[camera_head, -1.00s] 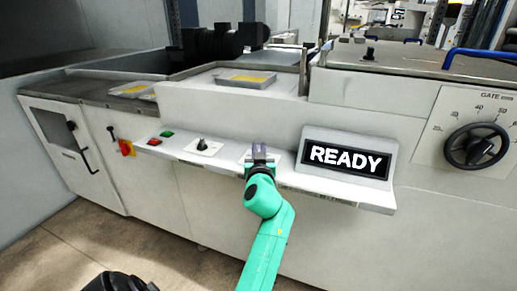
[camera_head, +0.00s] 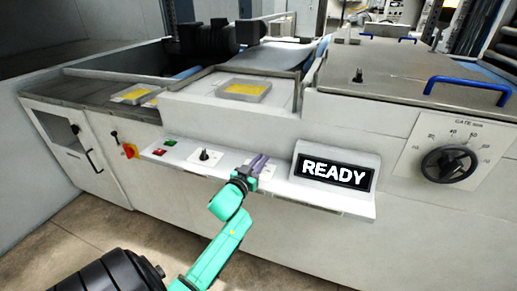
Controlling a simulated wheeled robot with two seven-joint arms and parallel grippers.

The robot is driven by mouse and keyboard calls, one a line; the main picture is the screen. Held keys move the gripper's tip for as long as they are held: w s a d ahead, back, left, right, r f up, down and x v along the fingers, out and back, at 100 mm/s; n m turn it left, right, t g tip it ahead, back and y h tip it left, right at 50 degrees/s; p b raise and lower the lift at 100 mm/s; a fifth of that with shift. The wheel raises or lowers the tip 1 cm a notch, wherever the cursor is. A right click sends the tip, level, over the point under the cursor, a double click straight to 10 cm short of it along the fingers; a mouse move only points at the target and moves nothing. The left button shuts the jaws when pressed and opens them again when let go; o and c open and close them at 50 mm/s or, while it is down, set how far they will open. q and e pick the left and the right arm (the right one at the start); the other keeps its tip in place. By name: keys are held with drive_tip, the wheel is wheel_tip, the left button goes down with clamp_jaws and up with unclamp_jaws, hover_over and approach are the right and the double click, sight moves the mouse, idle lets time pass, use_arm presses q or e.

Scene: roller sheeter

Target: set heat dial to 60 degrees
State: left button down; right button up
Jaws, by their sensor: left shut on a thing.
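My left gripper (camera_head: 260,161) is at the end of the teal arm, at the sloping control ledge left of the READY display. Its grey-purple fingers are shut over a pale dial plate (camera_head: 270,173) on that ledge. The knob there is hidden by the fingers, so its pointer and the degree marks cannot be read. Another small black knob (camera_head: 205,155) on a white plate sits to the left, clear of the gripper. My right gripper is not in view.
The READY display (camera_head: 335,172) stands just right of the gripper. A large black GATE dial (camera_head: 449,164) is farther right. Green (camera_head: 170,142) and red (camera_head: 159,152) buttons and a red-yellow switch (camera_head: 130,151) are to the left. Blue handle (camera_head: 468,88) tops the right cover.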

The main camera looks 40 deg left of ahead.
use_arm(q)
drive_tip(key=shift+d+m+h+p, duration=0.15)
drive_tip(key=shift+m+h+p, duration=0.45)
drive_tip(key=shift+h, duration=0.5)
drive_tip(key=shift+d+m+h+p, duration=0.15)
drive_tip(key=shift+m+h+p, duration=0.1)
drive_tip(key=shift+m+h, duration=0.7)
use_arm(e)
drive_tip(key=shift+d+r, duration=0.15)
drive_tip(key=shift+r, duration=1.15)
use_arm(q)
drive_tip(key=c, duration=1)
unclamp_jaws()
drive_tip(key=shift+c, duration=0.2)
drive_tip(key=shift+o, duration=0.9)
drive_tip(key=shift+w+f, duration=0.1)
drive_tip(key=shift+w, duration=0.1)
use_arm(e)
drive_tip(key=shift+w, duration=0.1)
use_arm(q)
drive_tip(key=s, duration=1.4)
drive_tip(key=shift+s+a, duration=0.3)
drive_tip(key=shift+a, duration=0.05)
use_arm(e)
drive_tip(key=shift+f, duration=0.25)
